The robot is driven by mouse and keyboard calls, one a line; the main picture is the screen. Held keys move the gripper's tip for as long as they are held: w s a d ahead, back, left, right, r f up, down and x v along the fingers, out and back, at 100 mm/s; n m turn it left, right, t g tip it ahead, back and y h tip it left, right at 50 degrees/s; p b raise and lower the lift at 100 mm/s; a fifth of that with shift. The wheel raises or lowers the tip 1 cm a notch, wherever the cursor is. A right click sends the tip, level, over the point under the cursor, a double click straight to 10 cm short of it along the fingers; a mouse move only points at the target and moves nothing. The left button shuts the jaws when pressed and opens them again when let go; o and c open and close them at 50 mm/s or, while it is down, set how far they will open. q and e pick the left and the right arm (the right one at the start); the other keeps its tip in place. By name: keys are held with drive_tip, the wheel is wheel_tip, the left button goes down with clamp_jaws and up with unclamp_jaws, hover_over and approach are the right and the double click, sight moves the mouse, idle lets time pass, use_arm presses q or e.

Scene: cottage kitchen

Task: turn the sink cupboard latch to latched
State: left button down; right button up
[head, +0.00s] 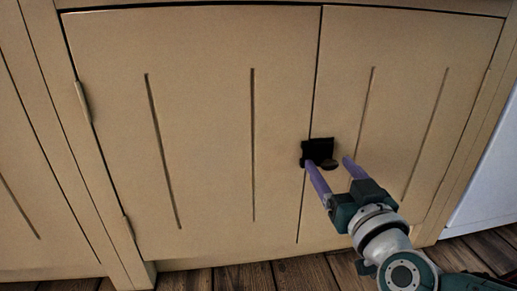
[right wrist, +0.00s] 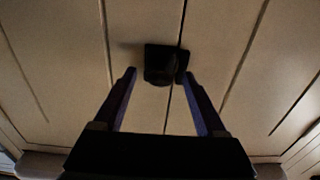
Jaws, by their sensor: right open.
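The sink cupboard has two closed tan doors, the left door (head: 200,130) and the right door (head: 410,100), with a dark seam between them. The black latch (head: 318,150) sits across this seam, with a rounded dark knob at its lower right. In the right wrist view the latch (right wrist: 160,64) is just beyond the fingertips, dark and hard to make out in detail. My right gripper (head: 328,162) is open, its two purple fingers spread at either side of the latch's lower part. I cannot tell if they touch it. The latch's exact turn is unclear. My left gripper is not in view.
Hinges (head: 83,101) show on the left door's outer edge. A wooden plank floor (head: 240,278) runs below the cupboard. A white surface (head: 490,185) stands at the right. The door fronts around the latch are clear.

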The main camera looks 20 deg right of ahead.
clamp_jaws()
idle(0.4)
drive_tip(key=n+p, duration=0.2)
drive_tip(key=shift+r+n, duration=0.1)
drive_tip(key=shift+n, duration=0.2)
drive_tip(key=n+p, duration=0.1)
drive_tip(key=n, duration=0.3)
drive_tip(key=shift+n+p, duration=0.3)
drive_tip(key=shift+p, duration=0.1)
drive_tip(key=n, duration=0.5)
drive_tip(key=shift+p, duration=0.4)
drive_tip(key=n, duration=0.4)
drive_tip(key=shift+n, duration=1)
